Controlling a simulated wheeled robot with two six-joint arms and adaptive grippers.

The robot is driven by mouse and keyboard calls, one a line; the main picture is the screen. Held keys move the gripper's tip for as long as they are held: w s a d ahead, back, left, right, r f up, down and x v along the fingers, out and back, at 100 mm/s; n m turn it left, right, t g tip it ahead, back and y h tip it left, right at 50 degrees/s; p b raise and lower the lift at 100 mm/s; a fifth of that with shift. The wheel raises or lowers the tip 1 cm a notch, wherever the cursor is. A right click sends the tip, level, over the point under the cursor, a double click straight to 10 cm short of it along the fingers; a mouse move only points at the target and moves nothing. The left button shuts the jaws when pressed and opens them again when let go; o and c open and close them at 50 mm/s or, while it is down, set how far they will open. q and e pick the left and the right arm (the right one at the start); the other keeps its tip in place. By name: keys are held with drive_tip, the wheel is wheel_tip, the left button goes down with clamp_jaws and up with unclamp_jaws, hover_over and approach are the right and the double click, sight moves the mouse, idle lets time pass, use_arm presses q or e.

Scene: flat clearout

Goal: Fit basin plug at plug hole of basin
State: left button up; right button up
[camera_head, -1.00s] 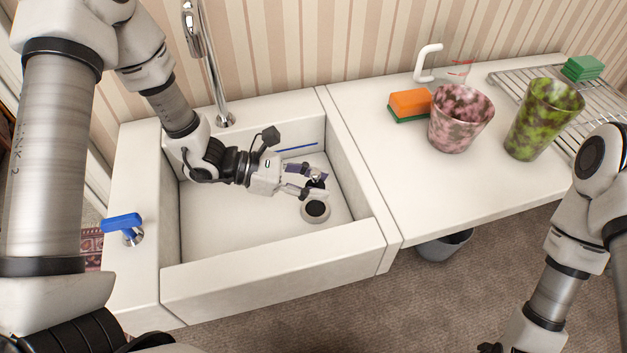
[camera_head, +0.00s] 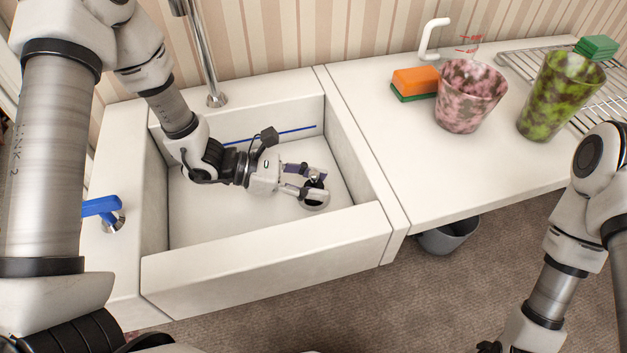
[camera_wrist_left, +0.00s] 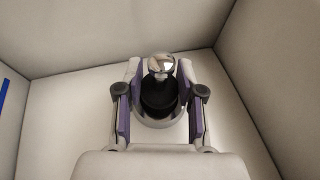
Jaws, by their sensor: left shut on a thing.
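The basin (camera_head: 205,213) is a white rectangular sink in the counter. My left gripper (camera_head: 318,181) reaches down inside it, near the right-hand end. It is shut on the basin plug (camera_head: 315,184), a black body with a shiny chrome knob. In the left wrist view the plug (camera_wrist_left: 158,97) stands upright between the two fingers (camera_wrist_left: 160,100). The pale ring of the plug hole (camera_head: 315,206) shows just below and around the plug, which covers its dark opening. I cannot tell whether the plug is seated or slightly above. My right gripper is out of the picture.
Basin walls (camera_head: 345,145) rise close around my left gripper. A chrome tap (camera_head: 205,60) stands behind, and a blue-handled lever (camera_head: 103,207) is at the left. An orange sponge (camera_head: 416,79), a pink mottled cup (camera_head: 470,95) and a green mottled cup (camera_head: 560,95) stand on the right counter.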

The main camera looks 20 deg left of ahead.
use_arm(q)
drive_tip(key=shift+b, duration=0.45)
idle(1.2)
drive_tip(key=shift+f+b, duration=0.75)
drive_tip(key=shift+f, duration=0.1)
drive_tip(key=shift+r, duration=0.25)
drive_tip(key=shift+r+p, duration=0.3)
drive_tip(key=shift+r, duration=0.05)
drive_tip(key=shift+b, duration=0.4)
idle(1.2)
drive_tip(key=shift+f+b, duration=0.5)
drive_tip(key=shift+f, duration=0.05)
drive_tip(key=shift+r, duration=0.15)
drive_tip(key=shift+r+p, duration=0.35)
drive_tip(key=shift+r, duration=0.05)
